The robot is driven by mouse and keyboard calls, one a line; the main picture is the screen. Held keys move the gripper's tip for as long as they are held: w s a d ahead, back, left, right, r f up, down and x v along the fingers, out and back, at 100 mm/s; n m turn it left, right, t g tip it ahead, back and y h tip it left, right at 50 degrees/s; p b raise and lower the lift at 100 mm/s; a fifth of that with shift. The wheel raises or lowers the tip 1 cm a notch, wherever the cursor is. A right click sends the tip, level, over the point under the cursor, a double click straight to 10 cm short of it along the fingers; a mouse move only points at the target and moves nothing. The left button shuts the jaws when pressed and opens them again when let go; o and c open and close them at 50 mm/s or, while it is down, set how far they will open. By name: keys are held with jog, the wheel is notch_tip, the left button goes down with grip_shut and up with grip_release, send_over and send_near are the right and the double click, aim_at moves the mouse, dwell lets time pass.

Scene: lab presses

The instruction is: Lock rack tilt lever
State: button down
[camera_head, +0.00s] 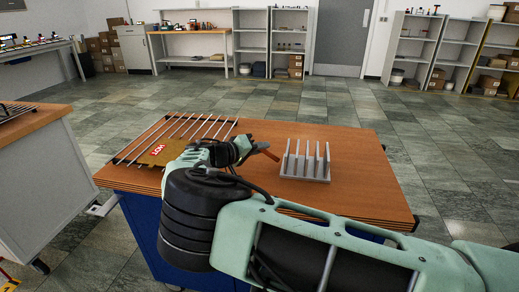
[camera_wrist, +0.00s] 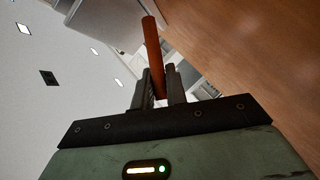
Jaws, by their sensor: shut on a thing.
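The lever is a red-brown rod. In the head view its short visible part (camera_head: 267,153) sticks out from my gripper (camera_head: 250,147) toward the grey slotted rack (camera_head: 308,176), just left of that rack. Whether the lever joins the grey rack or the wire rack (camera_head: 205,124) behind my arm cannot be told. In the wrist view the lever (camera_wrist: 152,45) passes between the two dark fingers of my gripper (camera_wrist: 158,84), which is shut on it; it leans slightly.
The wooden table (camera_head: 362,189) holds both racks; its right side is bare. A brown board marked HOT (camera_head: 160,152) lies at the wire rack's front, partly behind my arm. Another bench (camera_head: 30,125) stands at left. Shelves (camera_head: 270,45) line the far wall, with open floor between.

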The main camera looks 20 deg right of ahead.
jog(key=d+r+m+y, duration=0.1)
jog(key=s+m+y+b, duration=0.1)
jog(key=y, duration=0.1)
jog(key=shift+d+r, duration=0.35)
jog(key=shift+r, duration=0.05)
jog(key=shift+s+d+r+m+t+y+b, duration=0.25)
jog(key=shift+d+m+y+b, duration=0.25)
jog(key=shift+y, duration=0.15)
jog(key=shift+s+d+r+m+t+y+b, duration=0.2)
jog(key=shift+d+m+y+b, duration=0.3)
jog(key=shift+y, duration=0.2)
jog(key=shift+s+d+r+m+t+y+b, duration=0.25)
jog(key=shift+d+m+y+b, duration=0.25)
jog(key=shift+y, duration=0.15)
jog(key=c, duration=1.4)
grip_release()
